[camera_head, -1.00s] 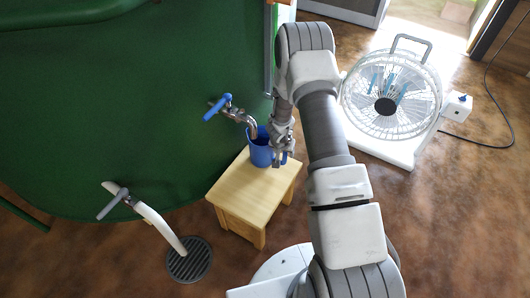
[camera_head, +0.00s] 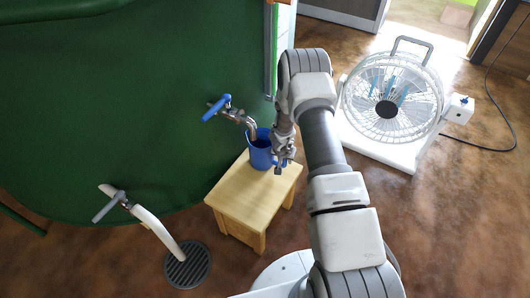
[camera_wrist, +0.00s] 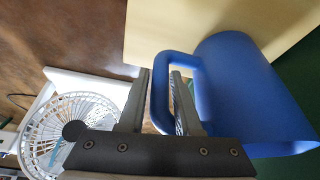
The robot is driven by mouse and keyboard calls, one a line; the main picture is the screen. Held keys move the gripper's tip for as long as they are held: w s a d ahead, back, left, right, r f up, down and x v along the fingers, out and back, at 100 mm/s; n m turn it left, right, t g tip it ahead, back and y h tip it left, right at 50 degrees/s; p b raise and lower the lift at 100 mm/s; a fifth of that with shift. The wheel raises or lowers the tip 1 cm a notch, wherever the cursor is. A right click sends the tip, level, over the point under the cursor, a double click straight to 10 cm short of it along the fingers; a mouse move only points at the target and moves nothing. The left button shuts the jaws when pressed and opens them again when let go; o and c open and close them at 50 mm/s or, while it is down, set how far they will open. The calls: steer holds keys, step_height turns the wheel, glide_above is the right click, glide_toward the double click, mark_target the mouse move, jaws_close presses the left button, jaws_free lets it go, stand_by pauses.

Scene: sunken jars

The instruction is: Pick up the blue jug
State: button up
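The blue jug (camera_head: 259,154) stands upright on the small wooden stool (camera_head: 250,200), under the spout of a tap. In the wrist view the jug (camera_wrist: 250,95) lies at the right, with its loop handle (camera_wrist: 161,95) toward me. My gripper (camera_wrist: 160,72) has one finger outside the handle and the other through the loop. The fingers sit close on both sides of the handle bar, shut on it. In the head view my gripper (camera_head: 281,165) is at the jug's right side and hides most of the handle.
The tap with a blue lever (camera_head: 217,107) comes out of the green tank (camera_head: 130,110), its spout at the jug's mouth. A white fan (camera_head: 390,100) is at the right. Brown floor is open between.

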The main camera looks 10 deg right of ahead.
jaws_close()
stand_by(1.1)
